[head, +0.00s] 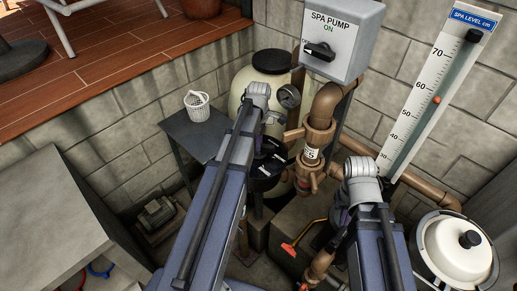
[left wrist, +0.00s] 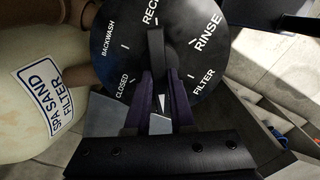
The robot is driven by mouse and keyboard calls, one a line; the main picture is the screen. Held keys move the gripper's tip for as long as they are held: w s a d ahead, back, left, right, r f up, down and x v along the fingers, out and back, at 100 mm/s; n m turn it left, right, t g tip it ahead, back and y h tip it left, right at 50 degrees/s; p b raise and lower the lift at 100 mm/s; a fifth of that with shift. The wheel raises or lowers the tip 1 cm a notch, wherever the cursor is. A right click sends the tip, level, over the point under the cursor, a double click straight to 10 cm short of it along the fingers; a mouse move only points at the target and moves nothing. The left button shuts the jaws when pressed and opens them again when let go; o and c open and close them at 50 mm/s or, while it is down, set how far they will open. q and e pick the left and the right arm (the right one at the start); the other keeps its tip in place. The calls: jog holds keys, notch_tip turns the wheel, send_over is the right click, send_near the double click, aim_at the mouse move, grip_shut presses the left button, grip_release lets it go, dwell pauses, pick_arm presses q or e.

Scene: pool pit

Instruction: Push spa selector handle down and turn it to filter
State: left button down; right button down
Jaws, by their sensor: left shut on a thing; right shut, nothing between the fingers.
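The spa selector is a round black dial (left wrist: 205,62) with white labels for closed, backwash, rinse and filter, plus one cut off that begins "REC". Its dark bar handle (left wrist: 157,47) has its far end toward that cut-off label. My left gripper (left wrist: 158,85) is shut on the near end of the handle. The fingers hide that end and the dial's lower edge. In the head view the dial (head: 266,168) sits beside the tan filter tank (head: 242,88), partly behind my left arm. My right gripper (head: 341,216) is shut and empty, right of the dial, partly hidden by its own arm.
Brown pipes (head: 326,103) and a pressure gauge (head: 289,96) stand close to the dial. A grey spa pump switch box (head: 345,38) is above. A red-orange handle (head: 289,249) lies low between my arms. A small table (head: 190,132) holds a white basket (head: 197,106).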

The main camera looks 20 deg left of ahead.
pick_arm(q)
jog(key=n, duration=1.1)
jog(key=shift+n, duration=0.4)
jog(key=c, duration=0.6)
grip_release()
jog(key=shift+c, duration=0.2)
jog(key=shift+r, duration=0.1)
pick_arm(e)
jog(key=shift+r, duration=0.1)
pick_arm(q)
notch_tip(320, 180, up, 7)
jog(key=p, duration=0.7)
pick_arm(e)
notch_tip(320, 180, up, 7)
